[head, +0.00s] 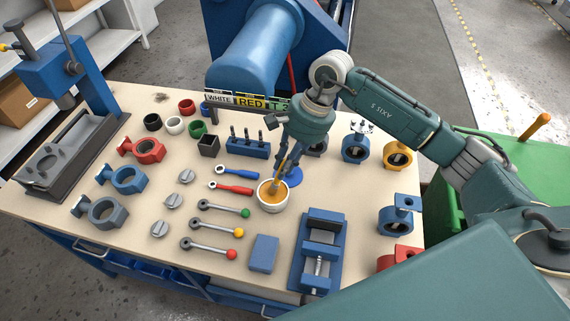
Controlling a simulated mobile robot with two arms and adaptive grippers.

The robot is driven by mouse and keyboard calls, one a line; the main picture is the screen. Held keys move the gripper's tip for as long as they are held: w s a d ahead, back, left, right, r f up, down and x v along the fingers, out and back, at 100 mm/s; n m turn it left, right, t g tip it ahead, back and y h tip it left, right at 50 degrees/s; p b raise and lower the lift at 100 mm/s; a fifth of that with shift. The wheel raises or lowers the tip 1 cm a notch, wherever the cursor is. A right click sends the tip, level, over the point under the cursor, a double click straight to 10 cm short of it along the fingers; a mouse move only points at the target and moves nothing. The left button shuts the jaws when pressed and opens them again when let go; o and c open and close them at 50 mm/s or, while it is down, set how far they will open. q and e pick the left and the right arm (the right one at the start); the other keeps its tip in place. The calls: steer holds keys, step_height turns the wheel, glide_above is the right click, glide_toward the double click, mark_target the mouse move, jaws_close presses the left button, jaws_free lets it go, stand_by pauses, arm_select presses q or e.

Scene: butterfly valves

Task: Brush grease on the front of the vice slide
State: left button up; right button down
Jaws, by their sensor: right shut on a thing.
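The bristles are hard to make out. The blue vice (308,278) lies to the right of the pot and nearer to me, with a grey slide (319,236) between its blue ends and a screw at its near end. My left gripper is not in view.
A blue disc (295,178) lies right behind the pot. Levers with green, yellow and red (232,254) knobs lie to the left, and a blue block (263,253) sits left of the vice. Valve bodies (396,220) line the right side. A sign (250,102) stands behind.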

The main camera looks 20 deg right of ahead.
steer(key=shift+r+p, duration=0.4)
steer(key=shift+r, duration=0.45)
steer(key=shift+r+p, duration=0.9)
steer(key=shift+r, duration=1.7)
